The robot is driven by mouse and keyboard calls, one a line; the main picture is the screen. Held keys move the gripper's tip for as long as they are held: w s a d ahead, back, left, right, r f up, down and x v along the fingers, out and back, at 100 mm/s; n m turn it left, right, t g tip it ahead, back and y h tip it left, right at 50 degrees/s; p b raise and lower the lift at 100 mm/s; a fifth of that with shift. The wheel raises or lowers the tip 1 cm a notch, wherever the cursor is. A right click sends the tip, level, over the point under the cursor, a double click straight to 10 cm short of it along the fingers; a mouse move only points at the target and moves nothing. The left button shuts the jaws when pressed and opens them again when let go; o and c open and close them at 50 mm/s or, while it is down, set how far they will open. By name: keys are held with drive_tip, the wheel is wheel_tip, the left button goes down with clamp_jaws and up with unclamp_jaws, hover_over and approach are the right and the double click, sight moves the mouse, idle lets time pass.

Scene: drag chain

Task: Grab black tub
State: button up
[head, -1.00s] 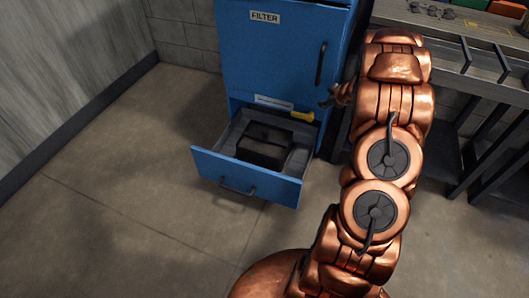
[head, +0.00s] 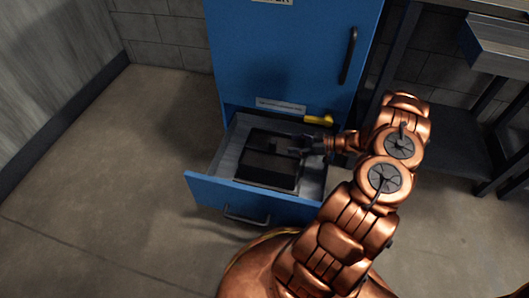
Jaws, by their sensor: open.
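The black tub (head: 262,176) lies in the open bottom drawer (head: 224,191) of the blue cabinet. It looks like a dark rectangular box with a raised rim, and part of its right side is hidden by my gripper. My gripper (head: 294,147) reaches in from the right, over the tub's right back part. It is open, with nothing seen between its fingers. I cannot tell whether the fingers touch the tub.
A yellow-handled object (head: 318,120) lies at the drawer's back right. The blue cabinet (head: 285,60) rises behind the drawer. A metal workbench (head: 495,45) stands at the right. The floor (head: 110,180) left of the drawer is clear.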

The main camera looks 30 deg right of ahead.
sight(276, 144)
drive_tip(key=shift+b+x, duration=0.4)
drive_tip(key=shift+x, duration=1.05)
drive_tip(key=b+x, duration=0.1)
drive_tip(key=x, duration=0.3)
drive_tip(key=shift+s+a+f+b, duration=0.1)
drive_tip(key=shift+s+a+b, duration=0.1)
drive_tip(key=shift+b, duration=0.2)
drive_tip(key=shift+w+a+f, duration=0.1)
drive_tip(key=shift+w+a, duration=0.2)
drive_tip(key=shift+w, duration=0.15)
drive_tip(key=shift+c, duration=0.3)
clamp_jaws()
